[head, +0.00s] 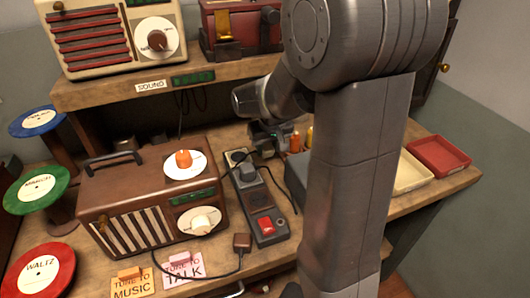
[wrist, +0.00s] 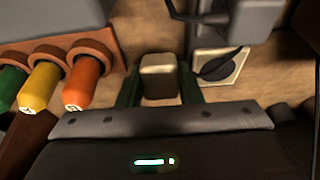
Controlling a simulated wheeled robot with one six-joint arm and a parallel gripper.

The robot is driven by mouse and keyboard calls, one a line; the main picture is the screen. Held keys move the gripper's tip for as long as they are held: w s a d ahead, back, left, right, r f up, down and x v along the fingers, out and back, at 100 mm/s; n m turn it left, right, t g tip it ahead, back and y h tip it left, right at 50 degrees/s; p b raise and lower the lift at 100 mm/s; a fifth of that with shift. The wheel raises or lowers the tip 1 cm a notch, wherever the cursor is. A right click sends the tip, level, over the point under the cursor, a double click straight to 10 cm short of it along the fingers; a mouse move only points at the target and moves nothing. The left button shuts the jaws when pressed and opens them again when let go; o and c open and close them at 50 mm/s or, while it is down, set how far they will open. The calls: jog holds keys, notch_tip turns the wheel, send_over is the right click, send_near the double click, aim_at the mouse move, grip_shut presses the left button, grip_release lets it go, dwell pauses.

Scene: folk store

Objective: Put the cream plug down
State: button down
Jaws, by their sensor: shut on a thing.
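The cream plug (wrist: 158,75) is between the two dark green fingers of my gripper (wrist: 157,82) in the wrist view. The gripper is shut on it, and its blunt end faces the camera. In the head view my gripper (head: 268,138) is small and partly hidden by my arm, near the back of the bench, behind and right of the power strip (head: 261,205). Whether the plug touches the surface below is not clear.
Orange (wrist: 87,75), yellow (wrist: 43,82) and green (wrist: 10,85) pegs stand left of the gripper. A brown radio (head: 150,195), cream tray (head: 410,174) and red tray (head: 438,155) occupy the bench.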

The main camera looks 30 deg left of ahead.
aim_at(265, 164)
jog(key=shift+x, duration=1.15)
jog(key=shift+w+a+p, duration=0.2)
jog(key=shift+p, duration=0.15)
jog(key=g+h+p, duration=0.1)
jog(key=a+g+h+p, duration=0.1)
jog(key=shift+w+h, duration=0.3)
jog(key=shift+d+f, duration=0.15)
jog(key=shift+f, duration=0.7)
jog(key=shift+f, duration=0.1)
jog(key=shift+f+b, duration=0.45)
jog(key=shift+f, duration=0.05)
jog(key=c, duration=1.3)
grip_release()
